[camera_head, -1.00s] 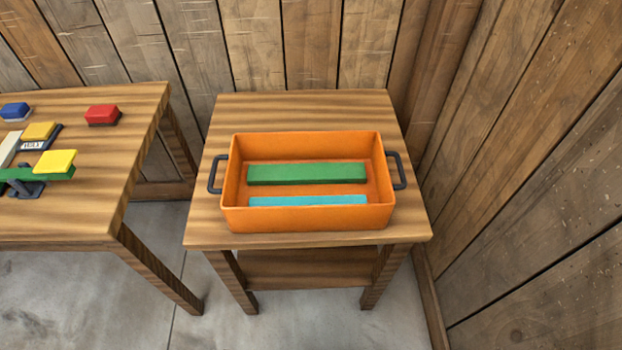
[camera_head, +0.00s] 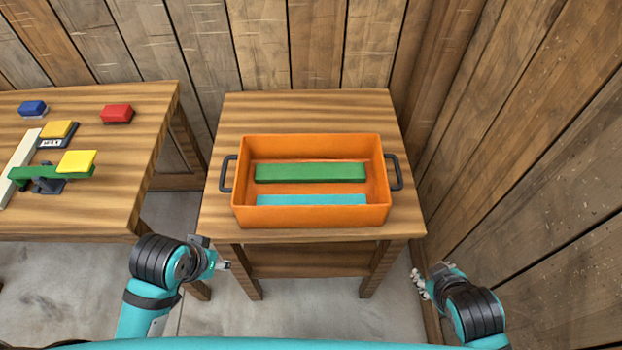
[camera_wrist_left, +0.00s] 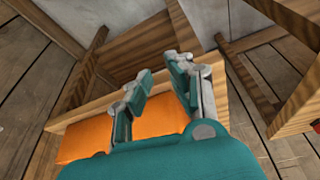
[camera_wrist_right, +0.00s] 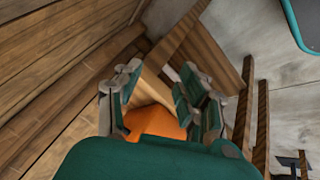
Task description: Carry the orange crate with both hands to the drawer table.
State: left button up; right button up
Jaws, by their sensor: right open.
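The orange crate (camera_head: 312,216) stands upright on a small wooden table (camera_head: 330,112), with a dark handle on its left side (camera_head: 228,173) and another on its right (camera_head: 394,172). A green block (camera_head: 310,173) and a light blue block (camera_head: 311,200) lie inside. My left gripper (camera_head: 224,264) is open and empty, in front of the table's left front corner, apart from the crate. My right gripper (camera_head: 420,280) is open and empty, beyond the right front corner. Orange crate parts show in the left wrist view (camera_wrist_left: 95,140) and right wrist view (camera_wrist_right: 152,122). No drawer is visible.
Another wooden table (camera_head: 100,212) stands at the left with a red block (camera_head: 117,113), a blue block (camera_head: 33,107), yellow blocks and a green beam on a stand. Plank walls close in behind and at the right (camera_head: 530,170). Grey floor lies in front.

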pick_arm(q)
jog(key=w+a+r, duration=0.1)
jog(key=w+r, duration=0.3)
jog(key=w, duration=0.2)
jog(key=n+h, duration=0.1)
jog(key=n, duration=0.2)
send_near(223, 169)
jog(key=s+v, duration=0.1)
jog(key=v, duration=0.6)
jog(key=shift+f+t, duration=0.35)
jog(key=shift+t, duration=0.05)
pick_arm(e)
jog(key=w+r+n+t+y, duration=0.3)
jog(key=w+n+t, duration=0.1)
jog(key=n, duration=0.7)
jog(key=w+d+r+n+t+y, duration=0.1)
jog(key=w+r+n+t+y, duration=0.2)
jog(key=n, duration=0.8)
jog(key=shift+w+n+t+y, duration=0.3)
jog(key=shift+w+n+t, duration=0.1)
jog(key=shift+w+t, duration=0.15)
jog(key=shift+w+d, duration=0.1)
pick_arm(q)
jog(key=x, duration=1.7)
jog(key=shift+w+d+f, duration=0.1)
jog(key=shift+f, duration=0.1)
pick_arm(e)
send_near(400, 173)
jog(key=x, duration=1)
jog(key=shift+f, duration=0.35)
